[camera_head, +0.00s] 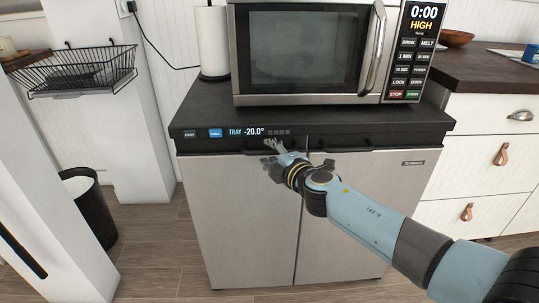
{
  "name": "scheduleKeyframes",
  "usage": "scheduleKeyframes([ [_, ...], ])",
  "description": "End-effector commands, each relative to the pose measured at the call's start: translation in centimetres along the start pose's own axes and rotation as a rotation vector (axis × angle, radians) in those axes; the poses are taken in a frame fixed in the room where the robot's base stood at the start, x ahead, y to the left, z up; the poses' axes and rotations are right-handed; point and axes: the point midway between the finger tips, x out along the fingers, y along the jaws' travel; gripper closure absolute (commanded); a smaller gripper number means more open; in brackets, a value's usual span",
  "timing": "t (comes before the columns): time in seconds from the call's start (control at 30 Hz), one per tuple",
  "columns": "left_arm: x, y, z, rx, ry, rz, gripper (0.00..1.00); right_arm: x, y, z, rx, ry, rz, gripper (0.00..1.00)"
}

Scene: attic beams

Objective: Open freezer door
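The freezer (240,215) is a low steel unit with a dark top and two closed doors, split by a seam near the middle. A display strip (245,132) on its upper front reads "TRAY -20.0°". A dark handle (350,148) runs along the top of the right door. My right gripper (270,153) is at the top of the left door, near the seam and just below the display. Its fingers look spread, with nothing seen between them. Whether it touches the door is unclear. My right arm hides part of the right door. My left gripper is out of view.
A microwave (310,50) and a paper towel roll (211,40) stand on the freezer top. A wooden-topped drawer cabinet (480,150) is at right. A dark bin (90,205), a wire basket (80,75) and a white unit (45,200) are at left. Floor shows left of the freezer.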

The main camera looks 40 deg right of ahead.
Motion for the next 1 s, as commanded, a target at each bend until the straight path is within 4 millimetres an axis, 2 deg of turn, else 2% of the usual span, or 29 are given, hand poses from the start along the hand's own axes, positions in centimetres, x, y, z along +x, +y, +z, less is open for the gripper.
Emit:
scheduleKeyframes([
  [0.1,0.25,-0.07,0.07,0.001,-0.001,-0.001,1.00,0.85,-0.05,-0.01,0.000,0.000,0.000,0.63],
  [0.37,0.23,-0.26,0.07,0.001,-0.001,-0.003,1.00,1.00,-0.02,-0.01,0.001,0.000,-0.001,0.63],
  [0.43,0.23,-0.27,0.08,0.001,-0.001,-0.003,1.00,0.99,-0.02,-0.01,0.001,0.000,-0.001,0.68],
  [0.67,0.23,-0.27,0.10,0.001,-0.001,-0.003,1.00,0.98,-0.02,-0.01,0.001,0.000,-0.001,0.98],
  [1.0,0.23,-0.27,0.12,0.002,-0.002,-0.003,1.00,0.99,0.01,-0.01,0.001,0.000,0.000,1.00],
])
